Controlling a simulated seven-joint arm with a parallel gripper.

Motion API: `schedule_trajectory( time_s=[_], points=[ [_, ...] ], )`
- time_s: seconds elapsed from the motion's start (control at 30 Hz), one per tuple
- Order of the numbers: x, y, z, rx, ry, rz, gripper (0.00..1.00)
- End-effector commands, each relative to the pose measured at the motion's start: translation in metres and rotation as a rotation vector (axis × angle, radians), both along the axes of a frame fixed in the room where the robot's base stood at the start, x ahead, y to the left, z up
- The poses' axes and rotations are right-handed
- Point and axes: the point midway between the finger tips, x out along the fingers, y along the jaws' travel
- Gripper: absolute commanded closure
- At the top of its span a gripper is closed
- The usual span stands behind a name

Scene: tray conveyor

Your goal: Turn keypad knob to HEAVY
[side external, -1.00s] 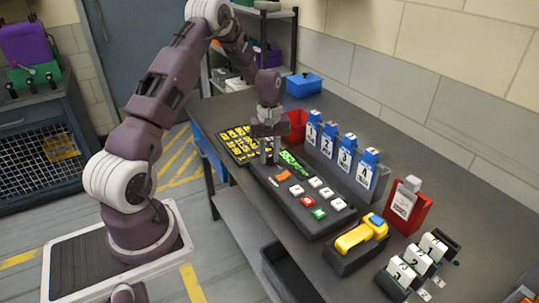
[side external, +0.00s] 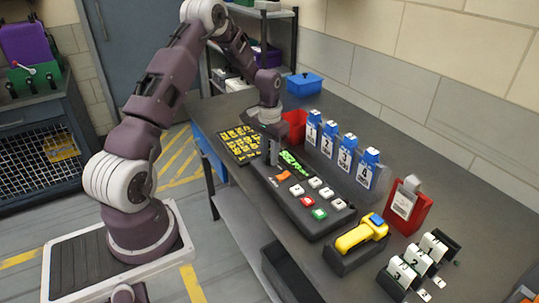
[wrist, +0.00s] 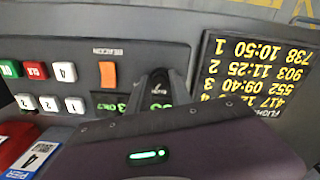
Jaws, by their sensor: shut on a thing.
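The dark keypad console (side external: 330,224) lies on the bench, with white, red and green keys, an orange switch (side external: 283,176) and a green-lit display (side external: 292,163). My gripper (side external: 273,158) points down at the console's far end, between the display and the yellow-lettered board. In the wrist view its dark fingers (wrist: 158,86) are closed on the knob, beside the orange switch. The knob itself is hidden by the fingers. Its pointer and position labels cannot be read. The display (wrist: 108,103) is partly covered by my gripper's body.
A flight board (side external: 240,144) lies just beyond the console. Blue numbered boxes (side external: 346,158) stand in a row behind it, near a red bin (side external: 295,124). A yellow handheld device (side external: 361,234) and a red holder (side external: 407,207) are nearer. Bare bench lies behind the boxes.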

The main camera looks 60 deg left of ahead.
Motion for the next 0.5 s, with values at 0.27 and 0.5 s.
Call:
schedule_trajectory(
  time_s=[0.27, 0.5],
  points=[
    [0.0012, 0.0012, 0.0014, 0.002, -0.004, -0.185, 1.00],
    [0.0016, 0.0008, 0.0015, 0.002, -0.005, -0.279, 1.00]
  ],
)
